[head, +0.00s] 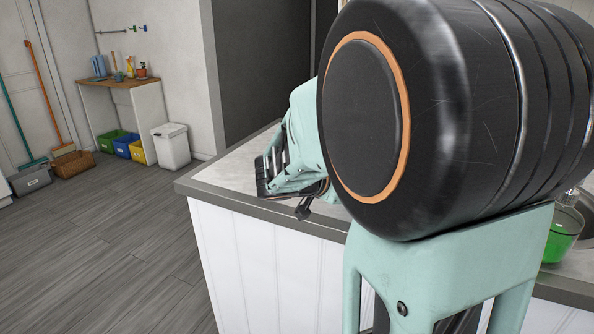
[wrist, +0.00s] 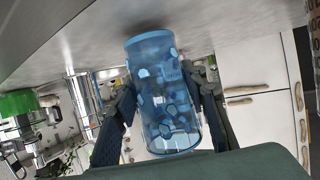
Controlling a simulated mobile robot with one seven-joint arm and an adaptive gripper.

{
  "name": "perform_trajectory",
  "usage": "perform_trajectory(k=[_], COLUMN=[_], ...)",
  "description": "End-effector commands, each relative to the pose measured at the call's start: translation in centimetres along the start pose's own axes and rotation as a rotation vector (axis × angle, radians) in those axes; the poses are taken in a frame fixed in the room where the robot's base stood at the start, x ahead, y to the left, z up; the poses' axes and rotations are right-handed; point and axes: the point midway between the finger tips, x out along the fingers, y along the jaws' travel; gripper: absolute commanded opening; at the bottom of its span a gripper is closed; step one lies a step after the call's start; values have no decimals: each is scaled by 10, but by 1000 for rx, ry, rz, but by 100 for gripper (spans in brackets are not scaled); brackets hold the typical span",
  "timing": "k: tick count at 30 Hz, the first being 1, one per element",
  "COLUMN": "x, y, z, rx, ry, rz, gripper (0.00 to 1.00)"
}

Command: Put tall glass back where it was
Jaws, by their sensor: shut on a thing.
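The tall glass (wrist: 163,85) is blue and see-through with a pattern of rounded patches. In the wrist view it sits between the two dark fingers of my gripper (wrist: 165,110), which is shut on it from both sides. One end of the glass overlaps the grey surface (wrist: 225,25) in the picture; I cannot tell whether they touch. In the head view my arm covers much of the scene, and I cannot make out the glass there.
A white-panelled counter (head: 225,192) with a grey edge stands under my arm. A green container (head: 563,235) stands by the sink at the right. At the back left are a small wooden table (head: 118,84), coloured bins (head: 122,146) and a white bin (head: 171,147). The floor at left is clear.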

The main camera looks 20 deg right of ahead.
Motion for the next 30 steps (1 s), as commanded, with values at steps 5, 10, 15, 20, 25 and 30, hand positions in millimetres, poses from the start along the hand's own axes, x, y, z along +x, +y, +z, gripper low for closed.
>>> perform_trajectory(k=[5,10,15,20,25,30], x=[1,1,2,2,2,2], y=[3,3,3,4,4,4], z=[6,6,10,9,9,9], rx=[2,3,3,2,2,2], ry=[2,2,2,1,1,1], rz=[-1,-1,-1,0,0,0], gripper=[9,9,9,50,57,57])
